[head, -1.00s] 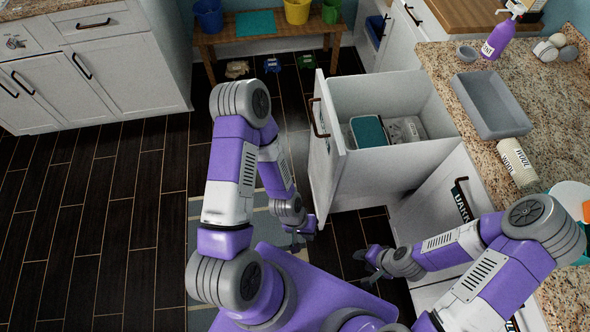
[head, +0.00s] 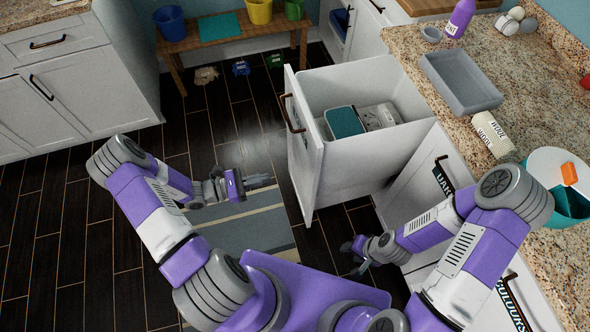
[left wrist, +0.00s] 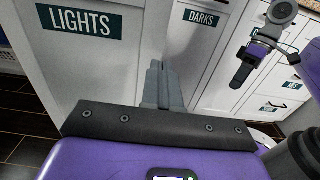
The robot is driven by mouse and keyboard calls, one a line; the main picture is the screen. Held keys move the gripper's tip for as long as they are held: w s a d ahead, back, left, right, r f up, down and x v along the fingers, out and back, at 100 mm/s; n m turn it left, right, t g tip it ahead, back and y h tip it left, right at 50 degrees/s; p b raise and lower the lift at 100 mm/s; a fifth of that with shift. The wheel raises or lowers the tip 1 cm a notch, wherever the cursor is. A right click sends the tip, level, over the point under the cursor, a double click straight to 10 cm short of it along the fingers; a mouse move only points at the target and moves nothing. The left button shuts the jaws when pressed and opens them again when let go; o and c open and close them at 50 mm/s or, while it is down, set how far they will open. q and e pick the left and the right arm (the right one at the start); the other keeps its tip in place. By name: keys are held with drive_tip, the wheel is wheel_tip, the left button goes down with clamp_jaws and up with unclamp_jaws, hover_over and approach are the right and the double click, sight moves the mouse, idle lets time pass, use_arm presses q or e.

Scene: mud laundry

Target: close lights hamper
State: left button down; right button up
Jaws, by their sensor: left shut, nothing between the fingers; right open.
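The lights hamper (head: 306,165) is a white pull-out drawer. It stands open, out from the cabinet, with a dark handle (head: 291,112) on its front. In the left wrist view its front (left wrist: 95,60) carries the label LIGHTS. Inside are a teal-topped box (head: 345,122) and a grey-white item (head: 379,116). My left gripper (head: 272,181) is shut and empty, just left of the hamper front and pointing at it. It also shows in the left wrist view (left wrist: 157,68). Contact with the front cannot be told. My right gripper (head: 350,254) is low, near the darks front.
The darks hamper (head: 440,176) and colours hamper (head: 514,298) look shut. A bench (head: 235,38) stands at the back. Dark floor is clear on the left.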

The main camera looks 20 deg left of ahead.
sight(313, 165)
use_arm(q)
drive_tip(key=b+x, duration=0.3)
drive_tip(key=x, duration=1)
drive_tip(key=shift+a, duration=0.1)
drive_tip(key=shift+w+d, duration=0.3)
drive_tip(key=shift+d, duration=0.1)
